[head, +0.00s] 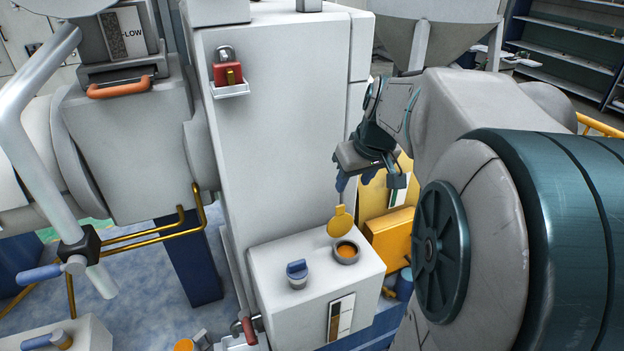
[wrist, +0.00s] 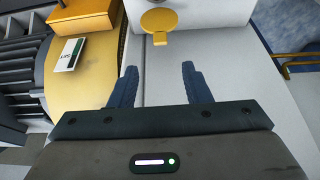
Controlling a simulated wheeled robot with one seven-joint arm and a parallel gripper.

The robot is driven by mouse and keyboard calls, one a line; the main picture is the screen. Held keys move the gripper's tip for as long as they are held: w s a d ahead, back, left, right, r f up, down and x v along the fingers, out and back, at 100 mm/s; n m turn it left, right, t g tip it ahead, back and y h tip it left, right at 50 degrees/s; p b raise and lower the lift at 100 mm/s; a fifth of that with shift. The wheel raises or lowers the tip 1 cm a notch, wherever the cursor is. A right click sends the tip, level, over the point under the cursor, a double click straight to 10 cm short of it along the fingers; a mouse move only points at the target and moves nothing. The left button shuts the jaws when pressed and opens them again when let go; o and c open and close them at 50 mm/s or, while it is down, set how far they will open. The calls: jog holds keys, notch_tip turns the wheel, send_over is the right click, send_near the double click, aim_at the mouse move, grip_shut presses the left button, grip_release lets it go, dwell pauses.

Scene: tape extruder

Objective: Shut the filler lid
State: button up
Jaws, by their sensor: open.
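The yellow round filler lid (head: 341,222) stands raised behind the filler neck (head: 346,252), a grey ring with an orange inside, on top of a white box (head: 262,268). The lid has a small tab, which points toward my gripper in the wrist view (wrist: 159,20). My gripper (head: 354,183) is above the lid in the head view, its blue fingers pointing down. In the wrist view my gripper (wrist: 157,70) is open and empty, with the lid beyond the fingertips. The neck is hidden in the wrist view.
A blue-topped knob (head: 297,273) stands left of the neck on the same box. A tall white cabinet (head: 275,130) rises behind. A yellow block (head: 391,238) is close on the right. A red-handled lever (head: 248,330) hangs at the box's left side.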

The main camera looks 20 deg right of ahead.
aim_at(341, 206)
jog(key=x, duration=1.1)
jog(key=shift+f, duration=0.2)
jog(key=shift+c, duration=0.3)
grip_shut()
